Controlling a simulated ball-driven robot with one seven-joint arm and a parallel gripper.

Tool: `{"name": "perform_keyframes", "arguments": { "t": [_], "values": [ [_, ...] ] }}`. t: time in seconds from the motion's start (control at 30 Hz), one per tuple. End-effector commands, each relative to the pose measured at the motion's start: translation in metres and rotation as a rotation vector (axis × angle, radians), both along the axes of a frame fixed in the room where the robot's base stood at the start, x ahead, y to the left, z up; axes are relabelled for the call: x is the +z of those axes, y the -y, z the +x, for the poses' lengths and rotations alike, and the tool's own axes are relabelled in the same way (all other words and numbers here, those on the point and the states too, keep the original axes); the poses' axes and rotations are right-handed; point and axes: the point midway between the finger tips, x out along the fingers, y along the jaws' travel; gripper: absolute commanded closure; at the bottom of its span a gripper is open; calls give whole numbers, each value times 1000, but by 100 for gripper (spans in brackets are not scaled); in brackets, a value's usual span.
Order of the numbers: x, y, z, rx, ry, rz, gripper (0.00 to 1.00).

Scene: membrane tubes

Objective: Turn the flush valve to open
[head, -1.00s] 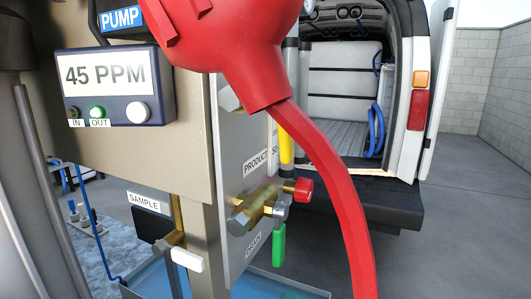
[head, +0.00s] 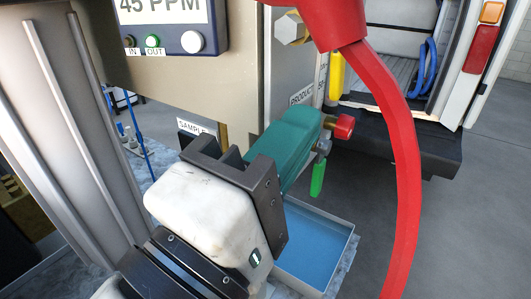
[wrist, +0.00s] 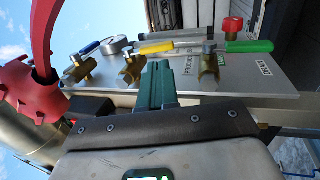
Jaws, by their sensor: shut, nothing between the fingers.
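My gripper (head: 306,122) has teal fingers pressed together with nothing between them. In the wrist view, the shut fingers (wrist: 157,72) point at the panel between the yellow-handled valve (wrist: 132,67) and the green-handled valve (wrist: 208,68). I read no flush label, so I cannot tell which valve it is. The green handle (head: 317,178) hangs down just beyond my fingertips in the head view; it also shows in the wrist view (wrist: 250,46). My fingers hide that valve's brass body in the head view. I cannot tell whether the fingers touch it.
A red knob (head: 343,127) sticks out beside the green handle. A red housing with a thick red hose (head: 408,170) hangs at the right. A tray of blue liquid (head: 310,250) lies below. A meter box (head: 175,30) is above left. A van (head: 470,75) stands behind.

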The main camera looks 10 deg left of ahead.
Motion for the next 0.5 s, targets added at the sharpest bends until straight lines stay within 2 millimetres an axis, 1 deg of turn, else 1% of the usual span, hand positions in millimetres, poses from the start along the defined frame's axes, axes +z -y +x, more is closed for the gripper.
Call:
{"name": "perform_keyframes", "arguments": {
  "t": [0.03,0.2,0.33,0.5],
  "values": [
    [5,4,9,-3,0,0,100],
    [11,12,31,-1,0,0,100],
    [13,15,41,-1,0,0,100],
    [13,17,45,0,0,1,100]
  ]
}}
